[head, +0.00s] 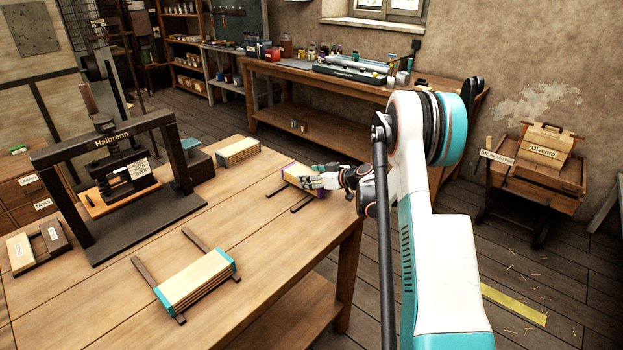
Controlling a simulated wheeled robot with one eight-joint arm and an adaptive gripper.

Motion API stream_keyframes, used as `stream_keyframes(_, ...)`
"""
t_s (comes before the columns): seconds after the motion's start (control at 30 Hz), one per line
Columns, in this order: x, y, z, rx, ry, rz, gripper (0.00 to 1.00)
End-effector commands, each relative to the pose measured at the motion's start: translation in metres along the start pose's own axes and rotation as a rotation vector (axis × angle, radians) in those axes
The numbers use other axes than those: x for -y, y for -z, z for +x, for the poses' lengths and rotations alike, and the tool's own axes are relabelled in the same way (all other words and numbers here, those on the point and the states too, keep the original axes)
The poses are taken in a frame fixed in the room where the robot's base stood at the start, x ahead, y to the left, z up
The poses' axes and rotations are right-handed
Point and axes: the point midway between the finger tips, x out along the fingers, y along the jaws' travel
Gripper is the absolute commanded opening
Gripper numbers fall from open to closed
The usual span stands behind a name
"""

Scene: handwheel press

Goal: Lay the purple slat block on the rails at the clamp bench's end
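The purple slat block (291,169) is at the far right end of the wooden bench (237,290), with a light wood top and purple showing at its edges. It is at a pair of dark rails (303,204); whether it rests on them or is just above them I cannot tell. My gripper (298,181) reaches in from the right, with its fingers at the block and covering much of its near side. I cannot make out whether the fingers are closed on it.
A teal-ended slat block (196,282) lies across another rail pair at the front. A plain slat stack (238,151) stands left of my gripper. The black handwheel press (115,190) labelled Halbrenn stands at left. The bench middle is clear.

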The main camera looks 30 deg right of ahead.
Motion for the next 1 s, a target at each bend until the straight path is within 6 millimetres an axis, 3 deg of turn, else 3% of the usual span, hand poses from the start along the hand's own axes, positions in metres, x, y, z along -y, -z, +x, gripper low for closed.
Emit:
stream_keyframes(0.13, 0.000, -0.003, 0.001, 0.000, 0.000, 0.000, 0.26)
stream_keyframes(0.17, 0.000, -0.003, 0.001, 0.000, 0.000, 0.000, 0.62)
stream_keyframes(0.23, 0.000, -0.002, 0.001, 0.000, 0.000, 0.000, 0.78)
stream_keyframes(0.27, 0.000, -0.002, 0.001, 0.000, 0.000, 0.000, 0.80)
stream_keyframes(0.7, 0.000, 0.002, -0.001, 0.000, 0.000, 0.000, 0.80)
stream_keyframes(0.87, -0.001, 0.002, -0.025, 0.000, -0.002, 0.002, 0.80)
stream_keyframes(1.0, -0.001, 0.003, -0.055, 0.001, -0.002, 0.001, 0.80)
